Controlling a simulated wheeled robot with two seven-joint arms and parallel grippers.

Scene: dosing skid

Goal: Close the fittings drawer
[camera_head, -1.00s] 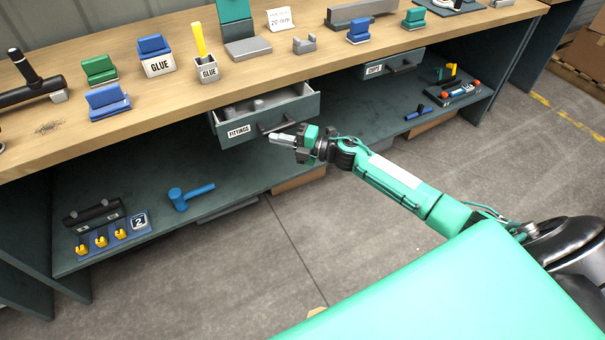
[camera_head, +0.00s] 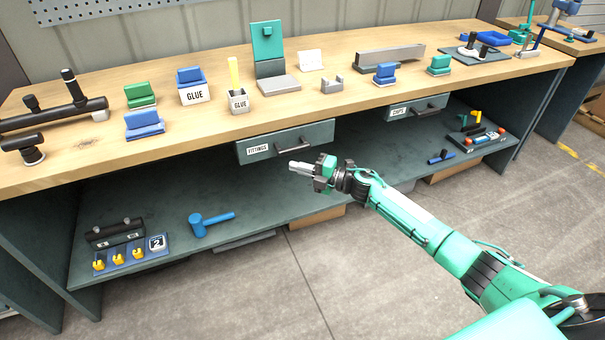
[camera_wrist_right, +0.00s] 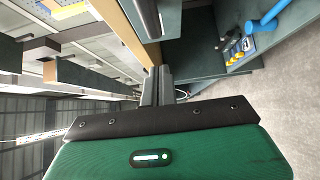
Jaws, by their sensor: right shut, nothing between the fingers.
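The fittings drawer (camera_head: 262,152) has a grey-green front with a white FITTINGS label and a dark bar handle (camera_head: 295,145), under the front edge of the bench. Its inside does not show, and its front sits close under the bench top; I cannot tell if it is fully flush. My right gripper (camera_head: 300,167) is shut and empty, its tips pointing left just below and in front of the handle. I see no clear contact. In the right wrist view the shut fingers (camera_wrist_right: 158,85) point at the bench side. My left gripper is not in view.
A lower shelf (camera_head: 290,195) holds a blue hammer (camera_head: 210,222) and a tray of yellow parts (camera_head: 130,255). Several blocks and glue holders stand on the bench. The floor in front is clear.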

